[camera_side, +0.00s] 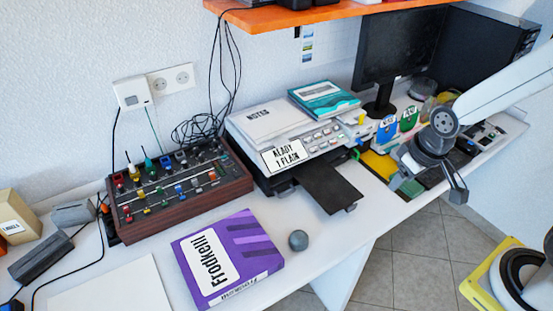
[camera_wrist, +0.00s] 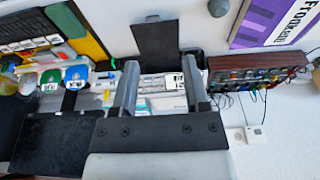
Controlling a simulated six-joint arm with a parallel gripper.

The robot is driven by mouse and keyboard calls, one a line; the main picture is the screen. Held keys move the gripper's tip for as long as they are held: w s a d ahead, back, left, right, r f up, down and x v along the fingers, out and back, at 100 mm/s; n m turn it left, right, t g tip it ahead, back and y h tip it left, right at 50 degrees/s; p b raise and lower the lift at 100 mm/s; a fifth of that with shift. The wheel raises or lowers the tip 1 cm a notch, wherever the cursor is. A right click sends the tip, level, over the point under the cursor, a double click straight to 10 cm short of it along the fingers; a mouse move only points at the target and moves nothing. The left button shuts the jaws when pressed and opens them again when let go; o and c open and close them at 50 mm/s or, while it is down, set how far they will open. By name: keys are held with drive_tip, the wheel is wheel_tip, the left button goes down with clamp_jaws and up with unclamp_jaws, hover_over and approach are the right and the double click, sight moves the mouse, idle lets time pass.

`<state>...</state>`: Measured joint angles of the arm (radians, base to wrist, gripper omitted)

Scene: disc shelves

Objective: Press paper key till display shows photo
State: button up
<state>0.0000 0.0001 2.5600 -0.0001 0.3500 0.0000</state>
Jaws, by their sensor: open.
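A white printer (camera_side: 246,128) stands on the desk in the side view, with a row of small keys (camera_side: 322,136) on its front panel. Its display (camera_side: 287,155) is a white plate with black text that seems to read "READY 1 PLAIN". I cannot tell which key is the paper key. My gripper (camera_side: 435,184) is open and empty, to the right of the printer and apart from it. In the wrist view the printer shows upside down between and behind my gripper (camera_wrist: 160,62), partly hidden by the fingers.
A black tray (camera_side: 328,186) juts from the printer's front. A teal book (camera_side: 324,97) and a "NOTES" pad (camera_side: 265,118) lie on top. Left are a knob-covered mixer (camera_side: 180,190) and purple box (camera_side: 228,258); a grey ball (camera_side: 298,240) lies in front. A monitor (camera_side: 395,48) stands behind.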

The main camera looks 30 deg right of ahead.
clamp_jaws()
idle(1.6)
